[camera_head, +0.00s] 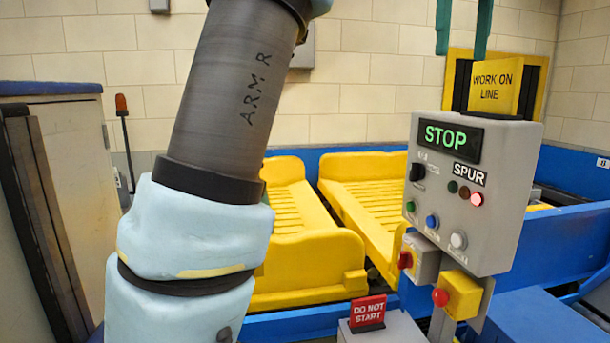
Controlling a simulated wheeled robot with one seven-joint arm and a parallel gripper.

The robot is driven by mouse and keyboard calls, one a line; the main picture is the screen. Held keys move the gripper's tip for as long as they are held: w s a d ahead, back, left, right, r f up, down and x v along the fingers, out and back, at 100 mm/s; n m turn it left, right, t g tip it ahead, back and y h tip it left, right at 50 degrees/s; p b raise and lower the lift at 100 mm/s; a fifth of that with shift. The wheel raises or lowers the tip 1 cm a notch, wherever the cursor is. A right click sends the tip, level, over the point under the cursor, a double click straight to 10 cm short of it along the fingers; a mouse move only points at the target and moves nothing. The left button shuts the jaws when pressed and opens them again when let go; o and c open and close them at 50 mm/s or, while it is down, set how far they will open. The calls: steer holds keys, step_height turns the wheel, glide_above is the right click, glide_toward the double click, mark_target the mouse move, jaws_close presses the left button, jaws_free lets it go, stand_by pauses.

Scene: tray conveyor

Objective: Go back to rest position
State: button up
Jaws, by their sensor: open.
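My gripper (462,57) is at the top edge, right of centre. Only its two teal fingers show, pointing down, apart, with nothing seen between them. In the picture they are above the grey control box (505,215), by the yellow WORK ON LINE sign (490,86). I cannot tell their distance from the sign. The box has a display (450,138) reading STOP in green, a SPUR label, a black knob (417,172), and green, blue and white buttons. One lamp (476,199) glows pinkish red. My arm rises left of centre and leaves the top edge.
Yellow slatted trays (345,167) lie on the blue conveyor (565,235) behind the box. A red DO NOT START sign (367,313) stands in front. Red knobs on a grey box (420,262) and a yellow box (462,295) sit below. A cabinet (75,180) stands left.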

steer(key=w+a+f+n+b, duration=0.1)
steer(key=w+a+f+n, duration=0.3)
steer(key=f, duration=0.5)
steer(key=w+a+f+n+b, duration=0.1)
steer(key=w+a+f+n, duration=0.2)
steer(key=a+f+n, duration=0.5)
steer(key=w+a+f+n+b, duration=0.1)
steer(key=w+a+f+n, duration=0.25)
steer(key=f, duration=0.75)
steer(key=s+a+f+n+b, duration=0.1)
steer(key=s+a+f+n, duration=0.4)
steer(key=a+f+n, duration=0.2)
steer(key=s+a+f+n+t+b, duration=0.1)
steer(key=s+a+f+n, duration=0.4)
steer(key=a+f+n, duration=0.3)
step_height(320, 180, down, 4)
steer(key=shift+s+a+t, duration=0.3)
steer(key=shift+s, duration=0.05)
